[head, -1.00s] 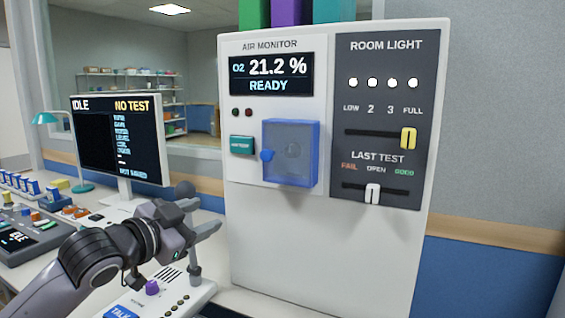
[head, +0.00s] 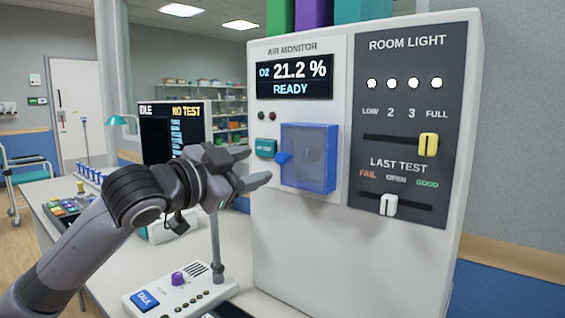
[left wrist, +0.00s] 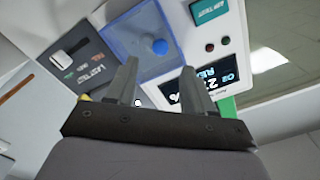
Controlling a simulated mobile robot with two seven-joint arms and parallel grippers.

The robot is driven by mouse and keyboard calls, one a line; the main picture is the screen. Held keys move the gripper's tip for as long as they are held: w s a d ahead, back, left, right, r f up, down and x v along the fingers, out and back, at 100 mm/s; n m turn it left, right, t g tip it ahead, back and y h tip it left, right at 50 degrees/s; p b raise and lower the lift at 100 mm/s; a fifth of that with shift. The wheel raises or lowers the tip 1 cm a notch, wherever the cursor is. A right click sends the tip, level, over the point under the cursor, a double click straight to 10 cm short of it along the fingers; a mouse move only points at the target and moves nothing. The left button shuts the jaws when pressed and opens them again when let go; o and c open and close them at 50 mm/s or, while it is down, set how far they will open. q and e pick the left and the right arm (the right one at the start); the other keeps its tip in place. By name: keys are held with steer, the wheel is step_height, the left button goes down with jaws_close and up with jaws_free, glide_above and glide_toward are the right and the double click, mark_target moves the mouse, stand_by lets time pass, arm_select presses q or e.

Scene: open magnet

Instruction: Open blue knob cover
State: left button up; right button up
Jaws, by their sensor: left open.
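A translucent blue cover (head: 312,160) sits closed on the front of the white air monitor cabinet (head: 300,235). A round blue knob (head: 283,157) stands out at its left edge. In the left wrist view the knob (left wrist: 160,46) shows on the blue cover (left wrist: 132,38), beyond and between the fingertips. My left gripper (head: 259,167) is open and empty, its fingertips pointing right, just left of the knob and apart from it. The open fingers also show in the left wrist view (left wrist: 158,66). My right gripper is not in view.
A teal button (head: 265,148) is just left of the knob. A yellow slider (head: 428,145) and a white slider (head: 388,205) are on the dark panel at right. A talk unit (head: 175,290) with a thin upright stem stands on the desk below my left arm.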

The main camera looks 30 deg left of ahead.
mark_target(279, 159)
arm_select(q)
steer(key=shift+w+d+p, duration=0.15)
steer(key=shift+w+p, duration=0.3)
steer(key=shift+w, duration=1.3)
steer(key=shift+w+d+p, duration=0.1)
steer(key=shift+w+p, duration=0.3)
steer(key=shift+w, duration=1.3)
jaws_close()
